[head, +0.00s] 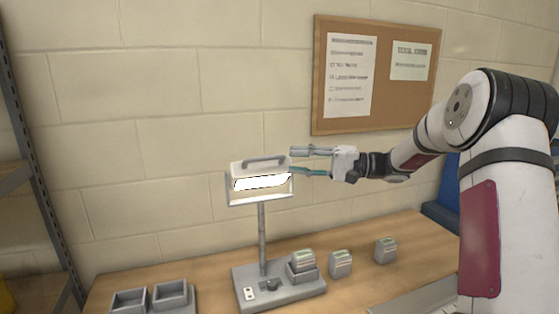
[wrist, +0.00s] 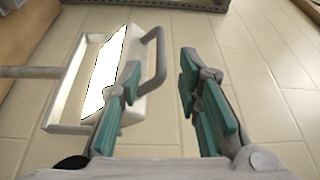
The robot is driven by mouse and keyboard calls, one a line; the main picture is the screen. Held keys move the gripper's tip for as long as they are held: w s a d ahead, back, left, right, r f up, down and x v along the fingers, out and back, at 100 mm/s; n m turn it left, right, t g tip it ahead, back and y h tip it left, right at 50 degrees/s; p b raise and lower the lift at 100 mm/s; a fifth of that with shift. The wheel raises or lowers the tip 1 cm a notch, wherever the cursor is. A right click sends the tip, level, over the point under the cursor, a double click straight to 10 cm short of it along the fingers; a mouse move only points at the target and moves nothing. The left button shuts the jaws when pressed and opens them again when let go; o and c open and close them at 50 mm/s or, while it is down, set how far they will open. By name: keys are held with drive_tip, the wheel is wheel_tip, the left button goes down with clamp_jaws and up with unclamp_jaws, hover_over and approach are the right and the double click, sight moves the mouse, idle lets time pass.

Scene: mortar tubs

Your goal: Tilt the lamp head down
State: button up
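The lamp head (head: 262,183) has a pale frame, a bright white panel and a grey bar handle (head: 264,161) along its top. It sits on a grey post (head: 262,235) above a grey base (head: 248,292). My gripper (head: 293,161) is open just right of the lamp head, one finger above the other, level with the handle. In the wrist view the lamp head (wrist: 107,75) is at left, and the handle (wrist: 160,60) shows between the open fingertips (wrist: 160,72), at or just beyond them. The fingers do not appear closed on it; contact cannot be told.
Small grey tubs with labels, one (head: 303,260) at the lamp base and others (head: 341,263) to its right, stand on the wooden table (head: 400,240). Empty grey trays (head: 170,293) are at left. A noticeboard (head: 385,110) hangs on the block wall behind.

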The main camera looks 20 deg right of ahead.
drive_tip(key=shift+v, duration=1.35)
drive_tip(key=s+a+f+n+g+h, duration=0.2)
drive_tip(key=s+a+g+h, duration=0.5)
drive_tip(key=s+a, duration=0.75)
drive_tip(key=s+d+f+n+t+h, duration=0.1)
drive_tip(key=s+t+h, duration=0.1)
drive_tip(key=s+h, duration=0.3)
drive_tip(key=s+d+f+n+t+h+b, duration=0.1)
drive_tip(key=s+h, duration=0.4)
drive_tip(key=s, duration=0.8)
drive_tip(key=shift+d+t, duration=0.6)
drive_tip(key=shift+t, duration=0.6)
drive_tip(key=shift+f, duration=0.1)
